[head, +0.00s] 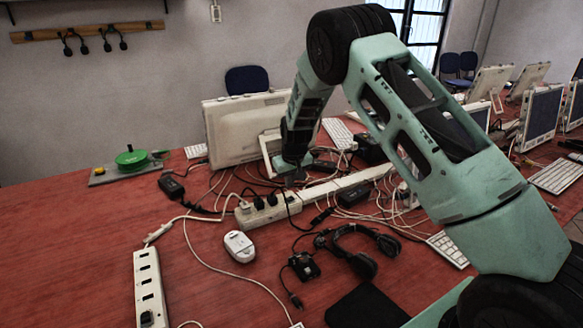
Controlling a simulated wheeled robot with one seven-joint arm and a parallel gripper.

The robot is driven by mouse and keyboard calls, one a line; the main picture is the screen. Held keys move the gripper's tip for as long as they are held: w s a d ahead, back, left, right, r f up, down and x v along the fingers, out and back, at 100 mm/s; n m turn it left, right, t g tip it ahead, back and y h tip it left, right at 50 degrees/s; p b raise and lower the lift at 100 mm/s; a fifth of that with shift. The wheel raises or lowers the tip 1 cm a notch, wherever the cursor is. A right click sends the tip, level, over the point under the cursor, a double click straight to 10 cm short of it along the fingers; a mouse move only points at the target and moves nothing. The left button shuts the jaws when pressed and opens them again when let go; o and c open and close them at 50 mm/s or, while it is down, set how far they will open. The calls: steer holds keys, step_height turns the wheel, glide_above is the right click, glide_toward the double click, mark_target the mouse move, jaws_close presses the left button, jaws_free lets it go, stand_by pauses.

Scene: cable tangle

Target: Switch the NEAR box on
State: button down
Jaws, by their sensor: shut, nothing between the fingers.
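A long white power strip (149,280) lies at the lower left, nearest me. It has several dark sockets, and a dark switch-like part (147,319) shows at its near end, cut close by the picture edge. I cannot tell whether it is on or off. A second white power strip (330,186) lies farther back across the middle, with dark plugs (259,202) in its left end. My gripper (291,182) points down over this farther strip, well away from the near one. It is shut and empty. I cannot tell whether it touches the strip.
Loose cables run around both strips. A white mouse (239,246), a headset (362,248) and a small black device (304,266) lie in front. A monitor (240,127) stands behind. The red table (70,235) is clear at far left.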

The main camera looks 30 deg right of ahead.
mark_target(291, 197)
steer(key=shift+d+f+p, duration=0.2)
steer(key=shift+f, duration=0.9)
steer(key=shift+d+f+p, duration=0.15)
steer(key=shift+f+p, duration=0.05)
steer(key=shift+f, duration=0.85)
